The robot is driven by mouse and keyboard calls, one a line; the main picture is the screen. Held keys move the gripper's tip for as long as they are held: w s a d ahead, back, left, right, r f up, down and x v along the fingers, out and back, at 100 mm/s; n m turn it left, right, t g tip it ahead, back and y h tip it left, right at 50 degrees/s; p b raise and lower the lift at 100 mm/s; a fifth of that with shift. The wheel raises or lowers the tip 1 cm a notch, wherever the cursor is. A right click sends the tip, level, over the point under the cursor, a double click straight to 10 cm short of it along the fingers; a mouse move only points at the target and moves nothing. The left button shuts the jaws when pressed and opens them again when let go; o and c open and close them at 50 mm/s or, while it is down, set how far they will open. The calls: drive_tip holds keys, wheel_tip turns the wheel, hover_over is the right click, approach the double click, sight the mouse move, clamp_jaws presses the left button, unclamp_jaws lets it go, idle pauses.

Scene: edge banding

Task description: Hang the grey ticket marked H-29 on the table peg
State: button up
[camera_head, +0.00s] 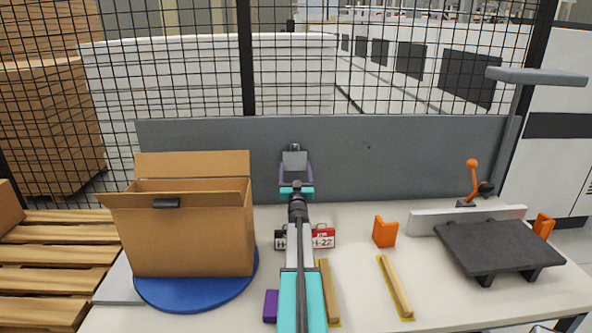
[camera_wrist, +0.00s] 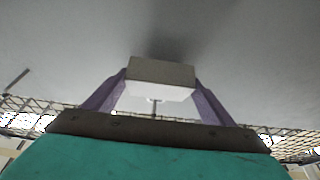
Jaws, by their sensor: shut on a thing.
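My gripper (camera_head: 295,172) is raised in front of the grey back panel and shut on a grey ticket (camera_head: 294,158). In the wrist view the ticket (camera_wrist: 161,77) is a pale grey block between the two purple fingers (camera_wrist: 103,93). No marking on it can be read. A small dark spot (camera_head: 368,147) on the panel, right of my gripper in the head view, looks like a peg. A thin dark rod at the left of the wrist view (camera_wrist: 16,80) may be the same peg. The ticket is apart from it.
The panel (camera_head: 430,150) stands along the table's back edge. An open cardboard box (camera_head: 195,235) sits on a blue disc (camera_head: 160,293) at left. Orange blocks (camera_head: 384,233), wooden strips (camera_head: 395,285) and a black stand (camera_head: 495,245) are at right.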

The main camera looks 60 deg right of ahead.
sight(295, 157)
idle(0.3)
drive_tip(key=o, duration=1.2)
drive_tip(key=shift+r, duration=0.1)
drive_tip(key=shift+r+b, duration=1)
drive_tip(key=shift+r, duration=0.45)
drive_tip(key=shift+s+a+r, duration=0.15)
drive_tip(key=shift+a, duration=0.1)
drive_tip(key=shift+s+a+r+b, duration=0.25)
drive_tip(key=shift+s+a+b, duration=0.55)
drive_tip(key=shift+s+a, duration=1)
drive_tip(key=shift+s+a+r+b, duration=0.3)
drive_tip(key=shift+s+a+b, duration=0.75)
drive_tip(key=shift+a, duration=1.3)
drive_tip(key=shift+s+a+r+b, duration=0.25)
drive_tip(key=shift+s+a+b, duration=0.3)
drive_tip(key=shift+s+a, duration=1.35)
drive_tip(key=shift+w+a, duration=0.15)
drive_tip(key=shift+w, duration=0.1)
